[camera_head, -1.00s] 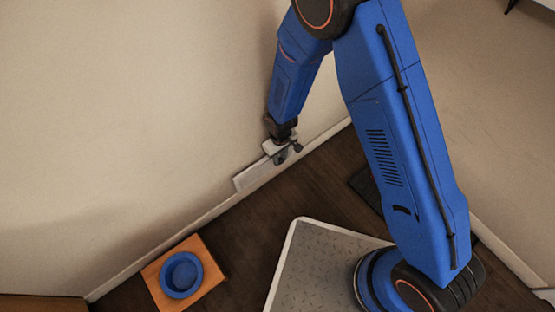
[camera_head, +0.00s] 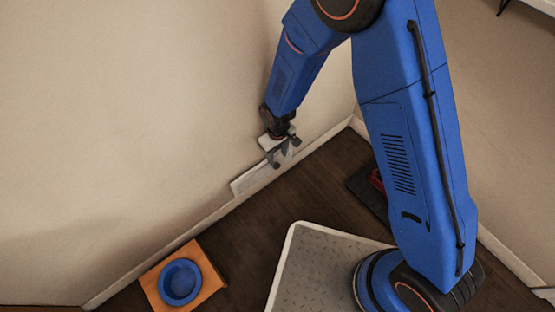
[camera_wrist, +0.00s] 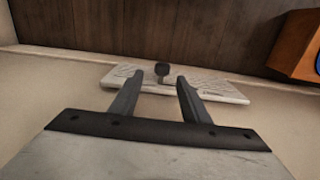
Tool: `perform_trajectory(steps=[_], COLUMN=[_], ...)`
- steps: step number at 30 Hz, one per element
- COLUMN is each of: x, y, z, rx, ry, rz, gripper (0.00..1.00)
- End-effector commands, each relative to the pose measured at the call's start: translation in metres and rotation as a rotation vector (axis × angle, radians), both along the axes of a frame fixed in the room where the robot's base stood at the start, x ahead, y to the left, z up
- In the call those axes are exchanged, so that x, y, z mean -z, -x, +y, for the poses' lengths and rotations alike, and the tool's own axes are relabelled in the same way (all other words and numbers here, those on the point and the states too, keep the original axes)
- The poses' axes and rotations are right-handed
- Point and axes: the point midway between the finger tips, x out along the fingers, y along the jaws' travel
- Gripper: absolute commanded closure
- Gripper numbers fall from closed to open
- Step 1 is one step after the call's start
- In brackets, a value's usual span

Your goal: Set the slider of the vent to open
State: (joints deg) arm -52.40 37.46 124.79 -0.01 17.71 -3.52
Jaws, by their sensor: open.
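The vent (camera_head: 252,180) is a pale plate low on the wall, just above the baseboard. In the wrist view the vent (camera_wrist: 219,88) lies across the middle, with slanted slats on both sides. Its slider (camera_wrist: 162,70) is a small dark knob near the plate's centre, and in this view it shows between the fingertips. My gripper (camera_head: 281,158) is at the vent's right part in the head view, partly covering it. In the wrist view my gripper (camera_wrist: 160,80) is open, one finger on each side of the knob. I cannot tell whether the fingers touch the plate.
A dark mat with a red object (camera_head: 376,180) lies at right. The baseboard (camera_head: 205,220) runs below the vent.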

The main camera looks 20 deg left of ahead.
Motion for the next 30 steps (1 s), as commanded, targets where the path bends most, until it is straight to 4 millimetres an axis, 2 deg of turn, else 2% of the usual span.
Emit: perform_trajectory(steps=[1, 12, 18, 24, 30], x=[-0.010, -0.072, -0.099, -0.112, -0.115], y=[-0.001, -0.001, -0.001, -0.001, -0.001], z=[0.001, 0.000, 0.000, -0.001, -0.001], rx=[0.000, 0.001, 0.001, 0.001, 0.001], ry=[-0.002, -0.002, -0.002, 0.000, 0.000], rz=[-0.002, -0.002, -0.001, 0.000, 0.000], gripper=[0.57, 0.57, 0.57, 0.57, 0.57])
